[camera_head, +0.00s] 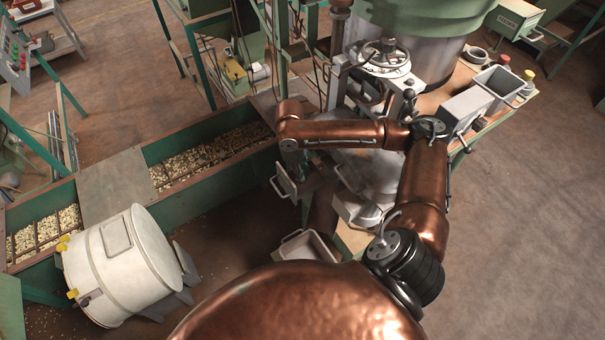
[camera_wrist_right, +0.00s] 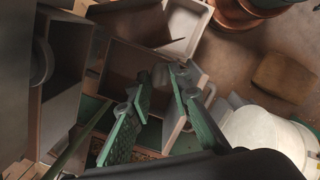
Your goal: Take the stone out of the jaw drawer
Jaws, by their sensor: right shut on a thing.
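In the right wrist view, my right gripper (camera_wrist_right: 163,75) has its two green fingers closed around a small grey lump, the stone (camera_wrist_right: 161,74). Its edges are dim and partly covered by the fingertips. The stone is over an open box-like drawer (camera_wrist_right: 122,62) with a dark inside; I cannot tell whether it touches the drawer. In the head view my right copper arm reaches left in front of the machine, and its fingers are hard to make out beside a grey panel with a handle (camera_head: 283,181). My left gripper is not in view.
A pale tray (camera_head: 307,246) sits low beside the machine; it also shows in the wrist view (camera_wrist_right: 203,22). A long green trough (camera_head: 211,190) filled with nuts runs at the left, with a white drum (camera_head: 120,262) in front. Open floor lies at the right.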

